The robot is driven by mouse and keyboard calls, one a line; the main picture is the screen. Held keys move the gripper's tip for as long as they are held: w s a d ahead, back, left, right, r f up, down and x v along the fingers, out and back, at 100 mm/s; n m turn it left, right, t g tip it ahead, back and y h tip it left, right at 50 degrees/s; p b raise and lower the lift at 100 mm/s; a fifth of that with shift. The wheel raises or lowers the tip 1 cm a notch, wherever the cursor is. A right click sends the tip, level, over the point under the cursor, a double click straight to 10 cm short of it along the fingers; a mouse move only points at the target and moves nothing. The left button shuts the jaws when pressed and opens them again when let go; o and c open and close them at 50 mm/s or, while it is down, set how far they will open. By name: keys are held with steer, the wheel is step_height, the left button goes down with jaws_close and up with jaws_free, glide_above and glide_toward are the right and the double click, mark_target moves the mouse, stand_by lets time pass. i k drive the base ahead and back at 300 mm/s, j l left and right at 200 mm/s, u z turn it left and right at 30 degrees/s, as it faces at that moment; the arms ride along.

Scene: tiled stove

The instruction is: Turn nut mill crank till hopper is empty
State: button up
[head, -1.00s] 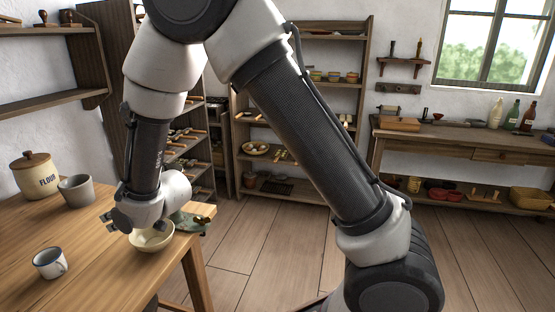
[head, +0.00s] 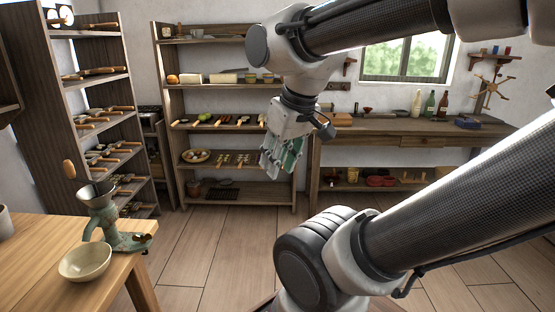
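The green nut mill (head: 103,226) stands at the corner of the wooden table, at the lower left of the head view. Its funnel-shaped hopper (head: 97,195) is on top; I cannot make out what is inside. A wooden crank handle (head: 69,168) stands up beyond the hopper, at its upper left. A cream bowl (head: 85,262) sits on the table in front of the mill; its inside looks pale, with no clear contents. My gripper (head: 280,165) hangs in the air well to the right of the mill, in front of the shelves. Its finger spacing is unclear.
The wooden table (head: 30,245) fills the lower left, with a grey pot (head: 4,222) cut off at the edge. A shelf rack (head: 100,75) stands behind it. A long workbench (head: 430,140) runs along the back right. The plank floor (head: 215,245) between is clear.

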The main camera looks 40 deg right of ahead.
mark_target(68, 165)
steer(key=k+j, duration=0.2)
steer(key=j, duration=0.25)
steer(key=k+j+z, duration=0.15)
steer(key=j, duration=0.35)
steer(key=k+j, duration=0.3)
steer(key=j, duration=0.15)
steer(key=k+j+z, duration=0.15)
steer(key=j, duration=0.3)
steer(key=k+j, duration=0.35)
steer(key=i+l+u, duration=0.15)
steer(key=u, duration=0.3)
steer(key=i+l+u, duration=0.2)
steer(key=u, duration=0.25)
steer(key=i+l+u, duration=0.1)
steer(key=l, duration=0.3)
steer(key=i+l+u, duration=0.15)
steer(key=l, duration=0.2)
steer(key=l+u, duration=0.1)
steer(key=l, duration=0.3)
steer(key=i+l, duration=0.15)
steer(key=l, duration=0.25)
steer(key=i+l, duration=0.1)
steer(key=l, duration=0.35)
steer(key=i+l, duration=0.15)
steer(key=l, duration=0.25)
